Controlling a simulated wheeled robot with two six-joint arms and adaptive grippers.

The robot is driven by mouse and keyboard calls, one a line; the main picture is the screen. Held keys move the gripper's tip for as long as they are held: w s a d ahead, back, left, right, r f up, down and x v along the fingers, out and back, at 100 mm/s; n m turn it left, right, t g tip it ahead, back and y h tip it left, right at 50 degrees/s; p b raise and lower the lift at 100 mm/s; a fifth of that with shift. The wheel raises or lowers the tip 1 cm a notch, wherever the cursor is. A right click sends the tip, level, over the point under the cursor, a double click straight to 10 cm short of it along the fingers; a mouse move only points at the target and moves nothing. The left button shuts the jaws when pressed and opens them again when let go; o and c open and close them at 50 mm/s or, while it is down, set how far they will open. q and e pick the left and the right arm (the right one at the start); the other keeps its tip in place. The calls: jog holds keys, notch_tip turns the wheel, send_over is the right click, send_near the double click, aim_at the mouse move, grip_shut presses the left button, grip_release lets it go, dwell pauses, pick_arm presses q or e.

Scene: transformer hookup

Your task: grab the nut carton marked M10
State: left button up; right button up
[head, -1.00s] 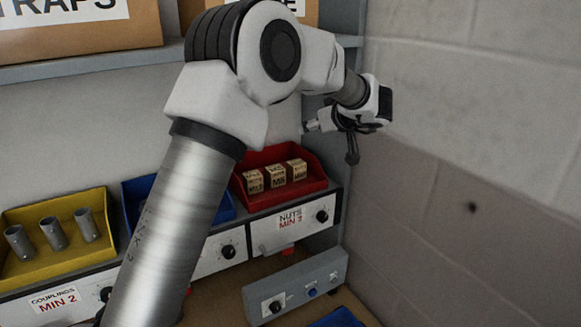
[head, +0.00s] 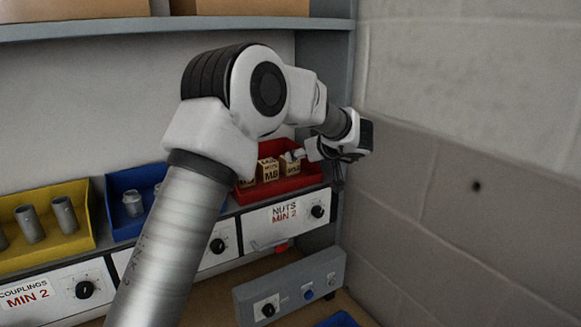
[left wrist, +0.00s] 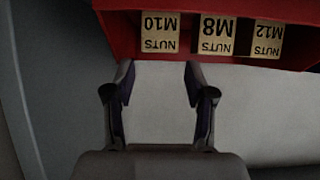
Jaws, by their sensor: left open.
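Three small tan nut cartons stand in a row in the red bin (head: 302,184). In the left wrist view, which sees them upside down, the M10 carton (left wrist: 160,33) is at the left, the M8 carton (left wrist: 215,38) in the middle and the M12 carton (left wrist: 266,41) at the right. In the head view the M10 carton (head: 290,165) is the rightmost, partly covered by my gripper. My left gripper (left wrist: 159,80) is open and empty, its fingertips just short of the bin's edge and roughly in line with M10. My right gripper is out of view.
A blue bin (head: 117,188) and a yellow bin (head: 82,223) with grey couplings stand left of the red bin. A shelf (head: 110,27) runs above. A block wall (head: 450,190) is close on the right. A grey control box (head: 290,285) sits below.

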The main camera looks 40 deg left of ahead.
aim_at(290, 164)
pick_arm(q)
jog(key=p+x, duration=0.1)
jog(key=x, duration=0.4)
jog(key=shift+r+p, duration=0.1)
jog(key=shift+p, duration=0.3)
jog(key=shift+w+a+f, duration=0.1)
jog(key=shift+a+f, duration=0.1)
jog(key=shift+a, duration=0.05)
jog(key=shift+d, duration=0.1)
jog(key=shift+d, duration=0.1)
jog(key=c, duration=0.5)
jog(key=shift+r, duration=0.1)
jog(key=c, duration=0.5)
